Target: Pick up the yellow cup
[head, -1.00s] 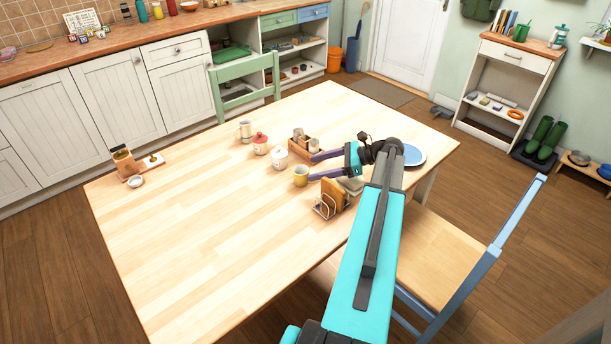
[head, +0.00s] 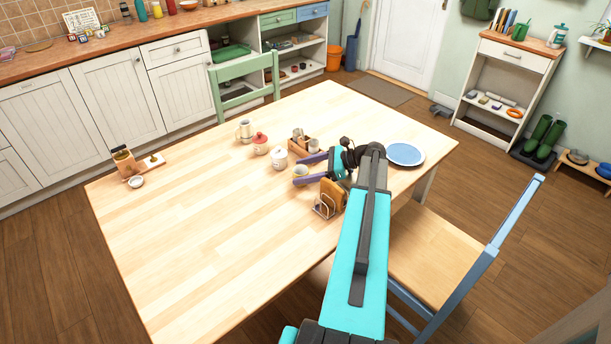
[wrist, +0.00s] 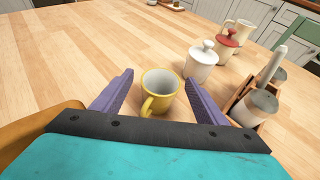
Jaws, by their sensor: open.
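The yellow cup (wrist: 160,91) stands upright on the wooden table, its handle turned toward my gripper in the wrist view. In the head view the cup (head: 300,171) is partly hidden by a purple finger. My gripper (wrist: 158,88) is open, with one purple finger on each side of the cup. The cup sits between the fingertips, and I see a gap on the left side. Whether the right finger touches it I cannot tell. The gripper also shows in the head view (head: 304,170), reaching in from the right.
A white lidded jar (wrist: 201,62) and a red-lidded jar (wrist: 228,45) stand just beyond the right finger. A wooden caddy (wrist: 243,106) is close on the right. A toast rack (head: 326,205) stands near the gripper. A blue plate (head: 405,154) lies at right.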

